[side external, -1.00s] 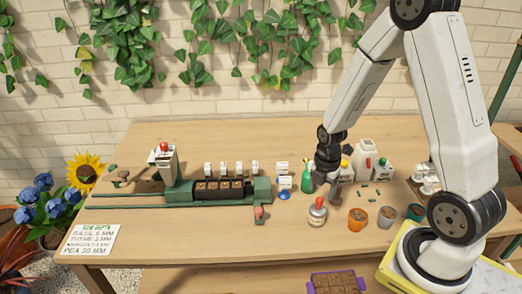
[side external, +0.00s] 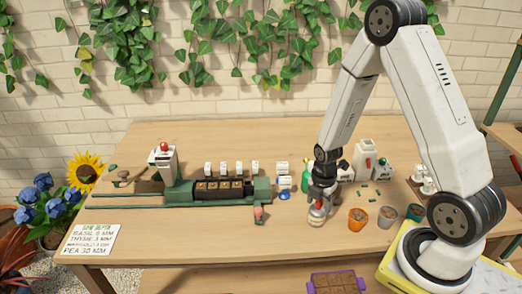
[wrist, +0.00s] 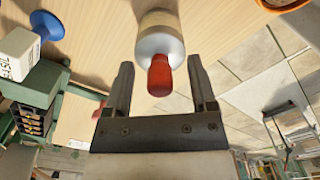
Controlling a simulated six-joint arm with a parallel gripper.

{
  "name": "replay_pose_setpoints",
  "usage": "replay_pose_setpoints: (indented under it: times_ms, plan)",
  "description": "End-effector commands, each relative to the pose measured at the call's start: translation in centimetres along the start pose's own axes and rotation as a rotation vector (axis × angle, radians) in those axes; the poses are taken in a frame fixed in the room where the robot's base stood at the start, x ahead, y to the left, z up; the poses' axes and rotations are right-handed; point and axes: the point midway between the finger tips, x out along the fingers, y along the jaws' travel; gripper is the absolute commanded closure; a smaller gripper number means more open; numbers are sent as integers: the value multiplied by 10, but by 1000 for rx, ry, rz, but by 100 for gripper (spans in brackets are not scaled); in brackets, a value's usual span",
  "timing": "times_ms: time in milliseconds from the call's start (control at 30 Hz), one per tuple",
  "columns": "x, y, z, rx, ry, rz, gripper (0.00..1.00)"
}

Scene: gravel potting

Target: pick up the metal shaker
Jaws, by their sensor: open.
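The metal shaker (side external: 317,217) stands upright near the front of the table, partly hidden by my gripper in the side view. In the wrist view the shaker (wrist: 158,38) shows a pale metal body with a red knob on top. My gripper (side external: 320,200) is over the shaker's top. In the wrist view my gripper (wrist: 160,80) is open, with one finger on each side of the red knob. I cannot tell whether either finger touches it.
An orange pot (side external: 357,218) and a grey pot (side external: 387,216) stand to the right of the shaker. A green spray bottle (side external: 305,181), a blue-based item (side external: 285,195) and a white jug (side external: 363,157) stand behind. A green seeding rig (side external: 262,190) is to the left.

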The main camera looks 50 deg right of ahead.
Motion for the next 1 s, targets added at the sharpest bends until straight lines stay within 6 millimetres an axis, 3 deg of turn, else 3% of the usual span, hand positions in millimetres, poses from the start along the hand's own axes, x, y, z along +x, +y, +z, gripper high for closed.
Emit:
replay_pose_setpoints:
  times_ms: [367, 467, 600, 633, 1000]
  plan:
    - [0, 0, 0, 0, 0, 0, 27]
    - [0, 0, 0, 0, 0, 0, 53]
    - [0, 0, 0, 0, 0, 0, 97]
    - [0, 0, 0, 0, 0, 0, 100]
    - [0, 0, 0, 0, 0, 0, 100]
